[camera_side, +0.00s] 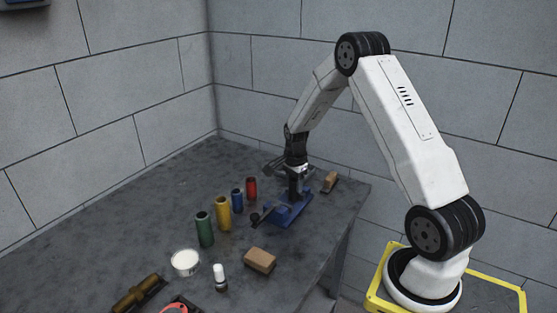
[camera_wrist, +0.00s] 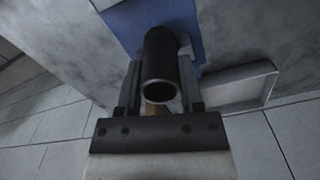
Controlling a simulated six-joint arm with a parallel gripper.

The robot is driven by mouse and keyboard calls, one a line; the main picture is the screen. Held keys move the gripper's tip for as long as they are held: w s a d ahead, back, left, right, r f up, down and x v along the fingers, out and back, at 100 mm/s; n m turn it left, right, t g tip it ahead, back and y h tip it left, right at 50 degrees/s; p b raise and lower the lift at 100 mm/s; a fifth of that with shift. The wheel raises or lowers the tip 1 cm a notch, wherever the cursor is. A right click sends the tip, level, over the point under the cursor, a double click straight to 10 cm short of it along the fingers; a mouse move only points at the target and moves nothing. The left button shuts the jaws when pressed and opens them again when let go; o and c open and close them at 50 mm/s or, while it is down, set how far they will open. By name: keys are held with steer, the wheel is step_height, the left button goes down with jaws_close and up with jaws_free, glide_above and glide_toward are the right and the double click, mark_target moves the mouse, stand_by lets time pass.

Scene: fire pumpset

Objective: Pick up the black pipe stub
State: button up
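The black pipe stub (camera_wrist: 160,52) is a dark hollow tube. In the wrist view its open end faces the camera and it lies between the two fingers of my gripper (camera_wrist: 160,88). The right finger is very close to it, and a thin gap may show at the left. Whether the fingers press on it is unclear. In the side view my gripper (camera_side: 297,172) points down over a blue base (camera_side: 284,213), with a dark upright part, apparently the pipe stub (camera_side: 295,187), below it. The blue base also shows behind the pipe in the wrist view (camera_wrist: 112,20).
Green (camera_side: 204,230), yellow (camera_side: 222,213), blue (camera_side: 237,200) and red (camera_side: 251,188) cylinders stand left of the base. A white-filled bowl (camera_side: 185,262), white-capped bottle (camera_side: 220,277), brown block (camera_side: 260,260) and wood-handled item (camera_side: 329,181) are also on the table. The table's right edge is close.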

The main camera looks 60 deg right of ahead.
mark_target(294, 179)
jaws_close()
steer(key=shift+r, duration=0.2)
steer(key=shift+r, duration=1.45)
steer(key=s+a+r, duration=0.6)
steer(key=s+r, duration=0.3)
steer(key=s, duration=0.3)
steer(key=shift+s+r, duration=0.25)
steer(key=shift+r, duration=0.1)
steer(key=shift+a, duration=0.1)
